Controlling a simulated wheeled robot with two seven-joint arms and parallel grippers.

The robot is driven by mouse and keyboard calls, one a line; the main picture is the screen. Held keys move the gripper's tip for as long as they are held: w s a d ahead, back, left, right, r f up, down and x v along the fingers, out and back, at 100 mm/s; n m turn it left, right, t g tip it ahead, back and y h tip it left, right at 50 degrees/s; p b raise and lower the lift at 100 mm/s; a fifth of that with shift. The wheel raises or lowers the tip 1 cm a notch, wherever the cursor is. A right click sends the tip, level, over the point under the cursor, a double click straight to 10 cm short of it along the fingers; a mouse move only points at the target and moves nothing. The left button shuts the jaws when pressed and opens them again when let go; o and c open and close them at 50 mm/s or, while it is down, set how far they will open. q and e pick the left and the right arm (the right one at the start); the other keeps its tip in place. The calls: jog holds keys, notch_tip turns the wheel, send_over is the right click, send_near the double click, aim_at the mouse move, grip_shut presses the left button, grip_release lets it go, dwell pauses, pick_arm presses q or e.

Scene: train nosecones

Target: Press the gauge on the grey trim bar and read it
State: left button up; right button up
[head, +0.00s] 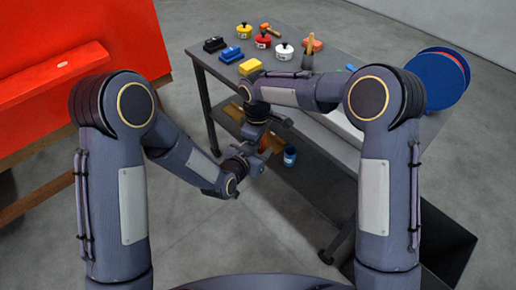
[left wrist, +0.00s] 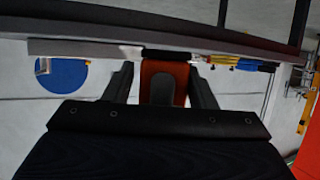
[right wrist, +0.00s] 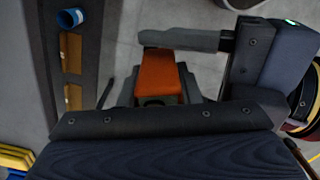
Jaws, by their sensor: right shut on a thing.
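An orange-red device with a grey oval face, which looks like the gauge (left wrist: 163,80), sits between the fingers of my left gripper (left wrist: 162,90) in the left wrist view. In the right wrist view an orange block, apparently the same gauge (right wrist: 160,75), is held between the fingers of my right gripper (right wrist: 160,92). One grey finger of my left gripper crosses just above it there. The left fingers look spread, with a gap beside the gauge. In the head view both grippers meet in front of the table, and the gauge is mostly hidden.
A red nosecone panel (head: 110,35) with a ledge stands at left. The dark table (head: 335,75) carries yellow, red and white pots, black, blue and yellow boxes, and blue discs (head: 440,75). A blue can (head: 290,156) is on the lower shelf. Floor between panel and table is free.

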pick_arm(q)
jog(key=shift+s+d+r, duration=0.1)
jog(key=shift+d, duration=0.15)
jog(key=c, duration=0.5)
pick_arm(e)
jog(key=shift+w+a, duration=0.1)
pick_arm(q)
jog(key=shift+c, duration=0.7)
pick_arm(e)
jog(key=o, duration=1.2)
jog(key=shift+c, duration=0.2)
